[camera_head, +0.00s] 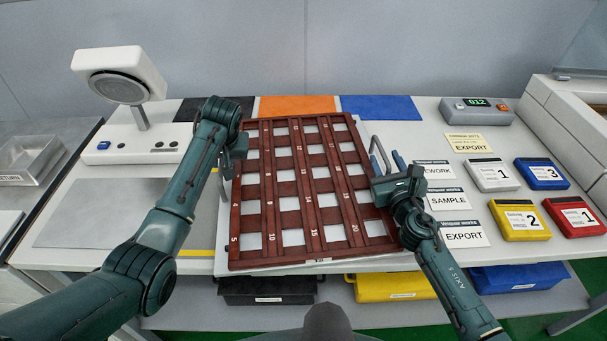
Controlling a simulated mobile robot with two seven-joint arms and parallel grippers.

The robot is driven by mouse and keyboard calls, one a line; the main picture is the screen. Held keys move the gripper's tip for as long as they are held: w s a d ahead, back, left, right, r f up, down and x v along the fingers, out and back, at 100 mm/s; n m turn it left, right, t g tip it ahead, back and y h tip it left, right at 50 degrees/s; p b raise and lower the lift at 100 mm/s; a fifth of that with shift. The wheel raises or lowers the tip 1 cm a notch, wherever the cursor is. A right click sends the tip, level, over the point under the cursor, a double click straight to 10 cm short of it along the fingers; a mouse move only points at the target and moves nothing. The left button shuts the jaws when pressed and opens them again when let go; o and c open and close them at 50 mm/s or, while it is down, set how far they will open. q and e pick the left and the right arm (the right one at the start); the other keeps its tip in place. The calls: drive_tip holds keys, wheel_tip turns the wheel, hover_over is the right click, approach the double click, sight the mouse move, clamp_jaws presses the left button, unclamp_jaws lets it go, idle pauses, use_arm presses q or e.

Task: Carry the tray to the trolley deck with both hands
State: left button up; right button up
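The tray (318,205) is a dark red-brown lattice with numbered bars and square openings. It lies on the pale worktop at the centre, its near edge close to the worktop's front. My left gripper (228,161) is beside the tray's left edge, toward the upper part; its fingers are mostly hidden by the wrist. My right gripper (386,172) is beside the tray's right edge; I cannot tell whether it touches it. Whether either gripper is open or shut is not clear. I see no trolley deck that I can make out.
Right of the tray lie labelled cards and white, blue, yellow (519,220) and red boxes. A grey display unit (477,110) stands behind them. A white lamp-like device (119,78) stands at the back left. Yellow (392,288) and black bins sit below the worktop.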

use_arm(q)
drive_tip(key=shift+c, duration=0.3)
use_arm(e)
drive_tip(key=shift+c, duration=0.3)
use_arm(q)
clamp_jaws()
use_arm(e)
drive_tip(key=c, duration=0.4)
clamp_jaws()
use_arm(q)
drive_tip(key=shift+r, duration=0.1)
use_arm(e)
drive_tip(key=shift+r, duration=0.1)
